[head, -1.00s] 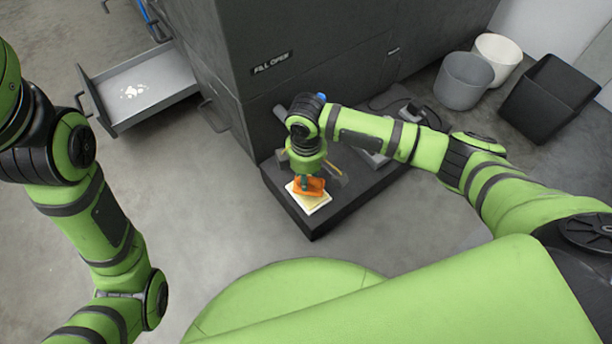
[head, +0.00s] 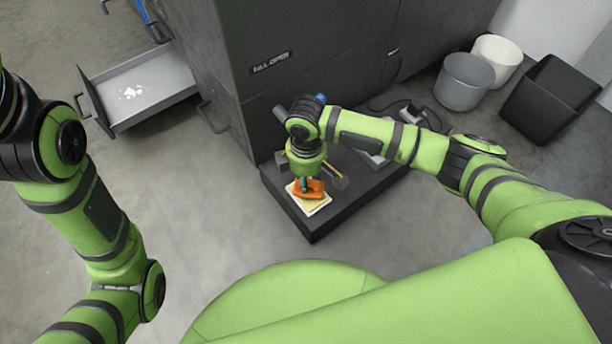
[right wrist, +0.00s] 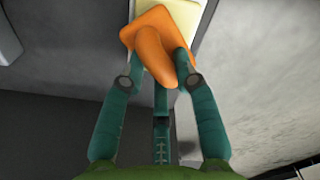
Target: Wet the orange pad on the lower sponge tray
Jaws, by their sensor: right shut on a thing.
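The orange pad (head: 317,186) is at the front left of a low dark platform, right over a white tray (head: 318,209) with a pale yellow sponge surface. My right gripper (head: 307,183) points down and is shut on the pad. The yellow sponge (right wrist: 210,12) shows beyond the pad. Whether the pad touches the sponge I cannot tell. My left arm is at the left of the head view, with its gripper out of the picture.
The dark platform (head: 320,226) stands against a large dark grey cabinet (head: 320,50). An open drawer (head: 150,88) with white bits in it juts out at the left. Grey, white and black bins (head: 543,100) stand at the back right. Open floor lies in front.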

